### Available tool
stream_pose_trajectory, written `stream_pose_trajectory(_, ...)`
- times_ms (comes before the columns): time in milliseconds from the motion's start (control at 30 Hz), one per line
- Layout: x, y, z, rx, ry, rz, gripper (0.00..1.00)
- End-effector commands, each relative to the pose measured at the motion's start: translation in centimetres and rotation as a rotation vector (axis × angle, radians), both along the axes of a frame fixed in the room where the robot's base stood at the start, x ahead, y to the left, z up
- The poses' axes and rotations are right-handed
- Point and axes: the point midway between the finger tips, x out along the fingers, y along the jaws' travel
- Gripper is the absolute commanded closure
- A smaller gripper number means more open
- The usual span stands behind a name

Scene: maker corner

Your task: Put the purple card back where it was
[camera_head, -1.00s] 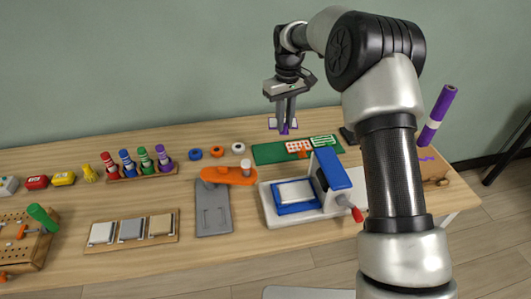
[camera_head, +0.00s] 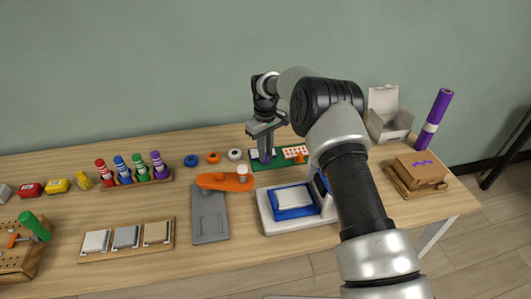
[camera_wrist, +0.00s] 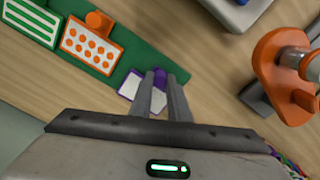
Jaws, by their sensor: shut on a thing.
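The purple card (camera_wrist: 129,88), white with a purple edge and a purple knob, is between the fingers of my gripper (camera_wrist: 160,78). My gripper (camera_head: 264,158) is shut on its knob, and the card (camera_head: 254,153) is at the left end of the green mat (camera_head: 262,167). I cannot tell whether the card touches the mat. The orange card (camera_head: 293,152) with dots lies on the mat beside it. The wrist view also shows the green striped card (camera_wrist: 30,22) further along the mat; my arm hides it in the head view.
An orange tape-like tool (camera_head: 224,181) and a grey plate (camera_head: 209,215) are in front. The blue and white press (camera_head: 292,202) is partly behind my arm. Small rings (camera_head: 213,157) lie left of the mat. A cardboard box (camera_head: 420,169) stands right.

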Motion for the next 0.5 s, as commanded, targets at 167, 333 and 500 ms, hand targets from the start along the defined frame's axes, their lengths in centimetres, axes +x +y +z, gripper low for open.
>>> stream_pose_trajectory(167,0.08,0.02,-0.13,0.001,-0.003,-0.001,1.0)
stream_pose_trajectory(333,0.06,0.01,-0.46,0.001,-0.002,-0.001,1.0)
stream_pose_trajectory(500,0.05,0.02,-0.49,0.001,-0.002,-0.001,0.66)
